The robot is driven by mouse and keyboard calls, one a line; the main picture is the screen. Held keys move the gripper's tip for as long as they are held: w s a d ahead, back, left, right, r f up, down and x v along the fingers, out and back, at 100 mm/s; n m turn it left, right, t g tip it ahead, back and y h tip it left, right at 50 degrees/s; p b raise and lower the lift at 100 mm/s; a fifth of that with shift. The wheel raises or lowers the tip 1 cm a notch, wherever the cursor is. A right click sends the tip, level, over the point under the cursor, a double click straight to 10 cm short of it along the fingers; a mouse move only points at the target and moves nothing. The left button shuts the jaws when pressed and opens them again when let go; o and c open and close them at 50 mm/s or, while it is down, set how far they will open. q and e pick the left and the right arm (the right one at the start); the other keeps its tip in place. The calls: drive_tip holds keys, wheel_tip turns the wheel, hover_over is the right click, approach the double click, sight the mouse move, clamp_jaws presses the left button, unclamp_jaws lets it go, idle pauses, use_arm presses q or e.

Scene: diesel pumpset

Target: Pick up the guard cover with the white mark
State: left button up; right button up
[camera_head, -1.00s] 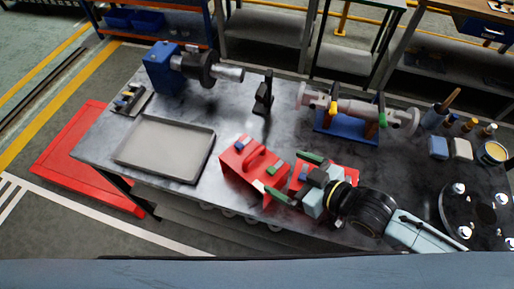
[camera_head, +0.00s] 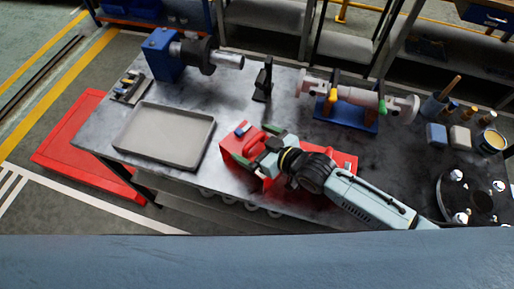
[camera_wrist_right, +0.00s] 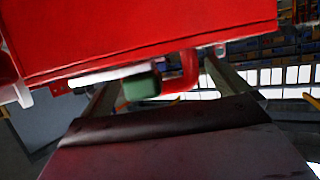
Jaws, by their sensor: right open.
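Two red guard covers lie on the grey metal table. The left one (camera_head: 230,150) has a raised handle and a small blue mark near its far edge. The right one (camera_head: 343,160) lies partly under my right arm. I cannot make out a white mark on either cover in the head view. My right gripper (camera_head: 257,147) is open over the left cover, its green-tipped fingers spread around the handle area. In the right wrist view, a red cover (camera_wrist_right: 140,28) fills the top and its red handle (camera_wrist_right: 188,72) shows between the fingers. Contact cannot be told. My left gripper is not in view.
An empty grey tray (camera_head: 165,135) lies left of the covers. A black stand (camera_head: 263,80), a blue-based pump (camera_head: 345,113) and a blue motor unit (camera_head: 165,55) stand along the back. Cups and blocks are at the right. The table centre behind the covers is clear.

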drive_tip(key=shift+w+a+f, duration=0.1)
drive_tip(key=shift+w+a, duration=0.1)
drive_tip(key=shift+a, duration=0.1)
drive_tip(key=c, duration=1.9)
drive_tip(key=shift+c, duration=0.7)
drive_tip(key=shift+r, duration=0.2)
